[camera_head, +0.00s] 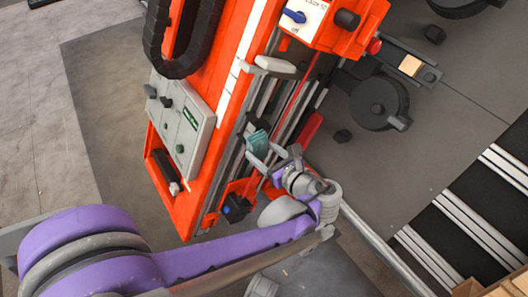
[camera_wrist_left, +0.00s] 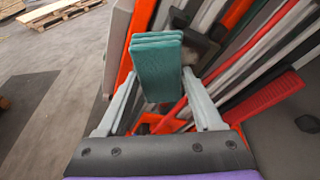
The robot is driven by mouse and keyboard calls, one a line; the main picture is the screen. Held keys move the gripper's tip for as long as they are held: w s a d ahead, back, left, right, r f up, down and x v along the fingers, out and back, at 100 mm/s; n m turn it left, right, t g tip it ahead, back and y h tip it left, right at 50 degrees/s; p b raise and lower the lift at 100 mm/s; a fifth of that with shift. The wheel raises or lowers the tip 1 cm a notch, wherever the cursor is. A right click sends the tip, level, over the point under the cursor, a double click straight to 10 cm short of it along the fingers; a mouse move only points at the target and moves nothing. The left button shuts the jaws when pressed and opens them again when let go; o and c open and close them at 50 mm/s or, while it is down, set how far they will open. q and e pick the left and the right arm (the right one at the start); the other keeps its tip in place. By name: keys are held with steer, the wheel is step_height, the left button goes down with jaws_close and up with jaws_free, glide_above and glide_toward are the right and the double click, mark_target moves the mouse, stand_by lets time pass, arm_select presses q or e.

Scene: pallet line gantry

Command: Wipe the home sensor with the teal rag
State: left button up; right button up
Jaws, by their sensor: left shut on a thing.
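The teal rag (camera_head: 259,142) is a folded, layered pad held upright between the fingers of my left gripper (camera_head: 266,154), beside the rails of the orange gantry (camera_head: 205,95). In the left wrist view the rag (camera_wrist_left: 158,68) fills the space between the two grey fingers and hides part of what lies beyond it. A dark block (camera_wrist_left: 196,48) shows just behind the rag there; I cannot tell whether it is the home sensor or whether the rag touches it. My right gripper is not in view.
A grey control panel (camera_head: 181,123) with knobs is on the gantry, left of my gripper. A white box with a blue switch (camera_head: 297,15) is above. A black round motor (camera_head: 377,103) stands to the right. A wooden pallet (camera_wrist_left: 58,10) lies on the floor.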

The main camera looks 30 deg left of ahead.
arm_select(q)
steer(key=shift+w+a, duration=0.25)
steer(key=shift+a, duration=0.4)
steer(key=shift+w, duration=0.1)
steer(key=w+d, duration=0.2)
steer(key=w, duration=0.3)
steer(key=shift+w+d, duration=0.25)
steer(key=shift+w, duration=0.05)
stand_by(0.4)
steer(key=shift+s+a+p, duration=0.3)
steer(key=shift+s+a, duration=0.1)
steer(key=shift+s, duration=0.6)
steer(key=shift+s+a+p, duration=0.35)
steer(key=shift+s+a, duration=0.1)
steer(key=shift+s, duration=0.5)
steer(key=shift+s+a+p, duration=0.3)
steer(key=shift+s+a, duration=0.1)
steer(key=shift+s, duration=0.6)
steer(key=shift+d, duration=0.1)
